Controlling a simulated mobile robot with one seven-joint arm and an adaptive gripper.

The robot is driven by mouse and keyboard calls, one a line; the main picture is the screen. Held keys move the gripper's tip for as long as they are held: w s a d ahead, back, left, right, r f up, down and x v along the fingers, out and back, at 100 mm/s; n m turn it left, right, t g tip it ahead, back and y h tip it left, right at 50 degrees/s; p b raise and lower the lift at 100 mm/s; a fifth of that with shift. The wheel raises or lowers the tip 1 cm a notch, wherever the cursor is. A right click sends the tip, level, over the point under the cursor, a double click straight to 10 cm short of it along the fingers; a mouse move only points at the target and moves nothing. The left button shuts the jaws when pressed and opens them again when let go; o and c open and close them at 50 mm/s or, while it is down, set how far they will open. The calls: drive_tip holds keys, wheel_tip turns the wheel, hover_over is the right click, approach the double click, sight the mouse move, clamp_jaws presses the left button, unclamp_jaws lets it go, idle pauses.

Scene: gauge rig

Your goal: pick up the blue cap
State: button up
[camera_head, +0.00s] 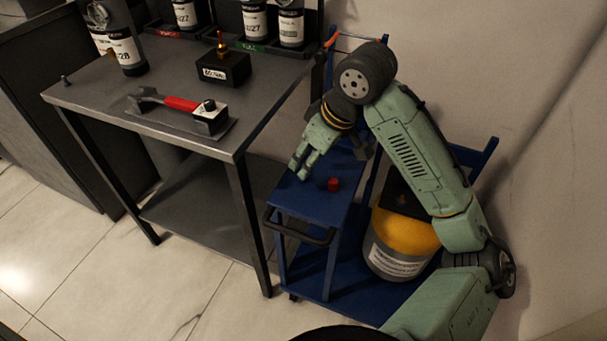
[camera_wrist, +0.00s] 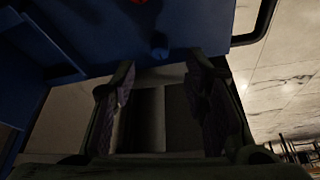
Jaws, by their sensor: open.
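A small blue cap (camera_wrist: 158,44) stands on the blue cart top (camera_wrist: 100,35) in the wrist view, ahead of my fingers and roughly centred between them. I cannot make it out against the blue cart in the head view. My gripper (camera_wrist: 160,88) is open, with nothing between its two dark finger pads. In the head view my gripper (camera_head: 298,172) is over the left part of the cart's top shelf (camera_head: 312,203), fingers pointing down and to the left.
A red cap (camera_head: 333,184) sits on the same shelf, right of my gripper. A yellow-and-grey canister (camera_head: 400,245) stands on the cart's lower deck. The grey table (camera_head: 85,90) on the left holds a red-handled wrench (camera_head: 180,104), a black block (camera_head: 223,70) and black bottles.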

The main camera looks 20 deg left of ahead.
drive_tip(key=x, duration=0.4)
drive_tip(key=shift+d+f, duration=0.1)
drive_tip(key=shift+f, duration=0.3)
drive_tip(key=shift+c, duration=0.6)
drive_tip(key=c, duration=0.8)
drive_tip(key=shift+o, duration=0.2)
